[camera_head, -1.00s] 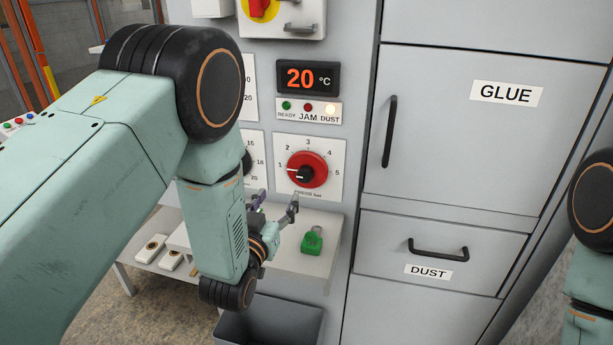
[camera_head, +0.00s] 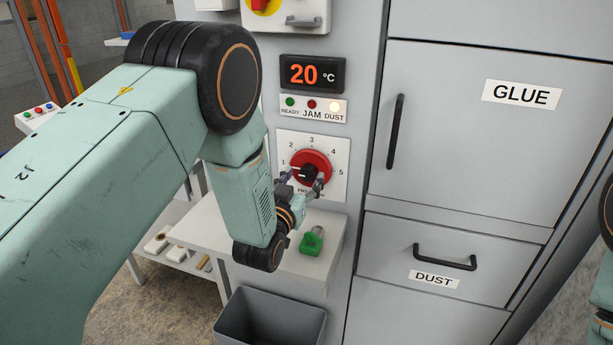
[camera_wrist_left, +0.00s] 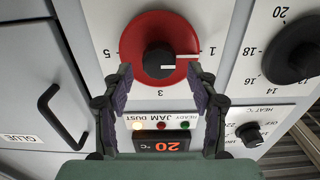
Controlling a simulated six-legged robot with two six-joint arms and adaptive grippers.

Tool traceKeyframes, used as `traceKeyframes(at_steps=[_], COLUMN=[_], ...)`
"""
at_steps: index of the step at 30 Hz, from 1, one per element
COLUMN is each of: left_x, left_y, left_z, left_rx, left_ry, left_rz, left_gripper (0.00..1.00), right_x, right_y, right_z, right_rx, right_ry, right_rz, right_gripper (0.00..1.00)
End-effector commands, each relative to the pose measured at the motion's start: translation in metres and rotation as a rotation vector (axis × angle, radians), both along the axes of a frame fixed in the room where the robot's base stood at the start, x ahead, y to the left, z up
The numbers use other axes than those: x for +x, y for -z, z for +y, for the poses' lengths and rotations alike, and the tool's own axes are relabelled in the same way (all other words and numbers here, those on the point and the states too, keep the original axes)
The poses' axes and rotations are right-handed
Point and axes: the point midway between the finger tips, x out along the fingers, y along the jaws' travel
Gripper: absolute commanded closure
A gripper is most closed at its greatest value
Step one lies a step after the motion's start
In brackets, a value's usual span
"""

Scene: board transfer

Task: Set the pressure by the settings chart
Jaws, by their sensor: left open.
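The pressure dial is a red disc with a black centre knob (camera_head: 309,172) on a white plate marked 1 to 5. It also shows upside down in the left wrist view (camera_wrist_left: 158,56). Its white pointer line points at 1. My left gripper (camera_head: 302,181) is open in front of the dial's lower part. In the left wrist view its two fingers (camera_wrist_left: 162,87) stand apart at the dial's edge, with the black knob between and beyond them. I cannot tell whether they touch. My right gripper is out of view. No settings chart is visible.
A display (camera_head: 312,74) reads 20 °C; the DUST lamp (camera_head: 335,107) is lit. Beside the pressure dial are another black dial (camera_wrist_left: 292,62) and a HEAT knob (camera_wrist_left: 250,133). Below are a shelf with a green-based object (camera_head: 311,243) and a grey bin (camera_head: 270,322). GLUE and DUST panels stand right.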

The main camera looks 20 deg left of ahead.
Motion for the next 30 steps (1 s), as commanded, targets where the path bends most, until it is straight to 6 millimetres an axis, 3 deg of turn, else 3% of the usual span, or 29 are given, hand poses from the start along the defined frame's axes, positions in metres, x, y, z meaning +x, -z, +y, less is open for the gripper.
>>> traceKeyframes(at_steps=[6,14,30], left_x=[0.016,0.018,0.018], left_y=[0.001,0.000,0.000], left_z=[-0.002,-0.003,-0.004], left_rx=[0.000,0.000,-0.001], left_ry=[0.000,0.000,-0.001], left_rz=[0.001,0.001,0.001], left_gripper=[0.41,0.41,0.85], right_x=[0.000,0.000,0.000], right_y=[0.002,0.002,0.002], right_z=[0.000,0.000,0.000], right_rx=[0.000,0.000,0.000], right_ry=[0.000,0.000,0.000], right_rz=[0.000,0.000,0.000], right_gripper=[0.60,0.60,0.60])
